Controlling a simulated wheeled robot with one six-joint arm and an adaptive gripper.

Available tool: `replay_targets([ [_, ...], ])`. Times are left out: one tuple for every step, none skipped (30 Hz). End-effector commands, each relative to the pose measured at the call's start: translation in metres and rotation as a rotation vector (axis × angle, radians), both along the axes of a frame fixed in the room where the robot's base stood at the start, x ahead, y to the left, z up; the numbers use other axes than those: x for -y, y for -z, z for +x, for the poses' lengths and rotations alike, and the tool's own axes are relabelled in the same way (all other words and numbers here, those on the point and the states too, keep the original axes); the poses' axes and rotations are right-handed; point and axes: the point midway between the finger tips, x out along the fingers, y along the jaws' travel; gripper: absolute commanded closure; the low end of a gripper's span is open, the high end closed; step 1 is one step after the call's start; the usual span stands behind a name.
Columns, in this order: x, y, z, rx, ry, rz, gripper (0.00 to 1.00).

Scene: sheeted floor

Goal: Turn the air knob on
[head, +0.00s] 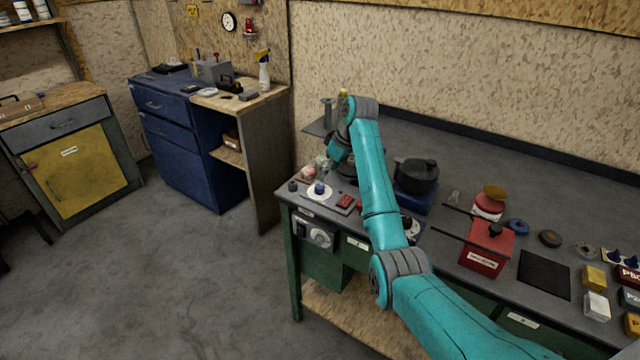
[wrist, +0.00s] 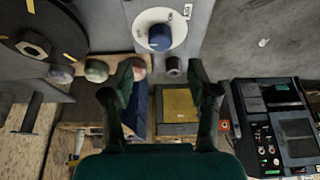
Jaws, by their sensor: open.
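A blue knob (head: 319,188) stands on a white round dial plate near the left front corner of the workbench. The same knob (wrist: 160,37) shows in the wrist view, with a small label beside its dial that I cannot read for certain. A second white dial (head: 412,228) is partly hidden behind my arm. My gripper (wrist: 162,76) is open and empty. In the wrist view, its two fingers are spread below the blue knob and apart from it. In the head view, my arm largely hides the gripper.
A small dark peg (wrist: 173,65) and several rounded lumps (wrist: 96,70) are close to the fingers. A red switch box (head: 345,201) sits right of the knob. A black pot (head: 416,175) and a red box (head: 487,248) stand farther right. The floor left of the bench is clear.

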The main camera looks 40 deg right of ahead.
Motion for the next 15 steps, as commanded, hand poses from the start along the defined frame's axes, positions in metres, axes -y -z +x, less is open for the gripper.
replay_targets([
  [-0.002, 0.01, 0.003, -0.004, -0.002, 0.002, 0.4],
  [-0.003, 0.015, 0.005, -0.003, -0.001, 0.002, 0.4],
  [-0.004, 0.022, 0.007, -0.004, -0.001, 0.002, 0.4],
  [-0.004, 0.027, 0.009, -0.004, -0.001, 0.002, 0.4],
  [-0.005, 0.031, 0.011, -0.003, -0.001, 0.001, 0.4],
  [-0.005, 0.038, 0.014, -0.003, -0.001, 0.001, 0.4],
  [-0.006, 0.042, 0.015, -0.003, -0.001, 0.001, 0.4],
  [-0.007, 0.046, 0.017, -0.003, -0.001, 0.001, 0.4],
  [-0.007, 0.051, 0.019, -0.004, 0.0, 0.001, 0.4],
  [-0.008, 0.054, 0.02, -0.002, 0.001, 0.001, 0.4],
  [-0.008, 0.057, 0.022, -0.002, 0.001, 0.001, 0.4],
  [-0.009, 0.061, 0.023, -0.002, 0.001, 0.001, 0.4],
  [-0.009, 0.063, 0.024, -0.002, 0.001, 0.001, 0.4],
  [-0.009, 0.065, 0.025, -0.002, 0.001, 0.0, 0.4],
  [-0.009, 0.067, 0.026, -0.001, 0.0, 0.0, 0.4],
])
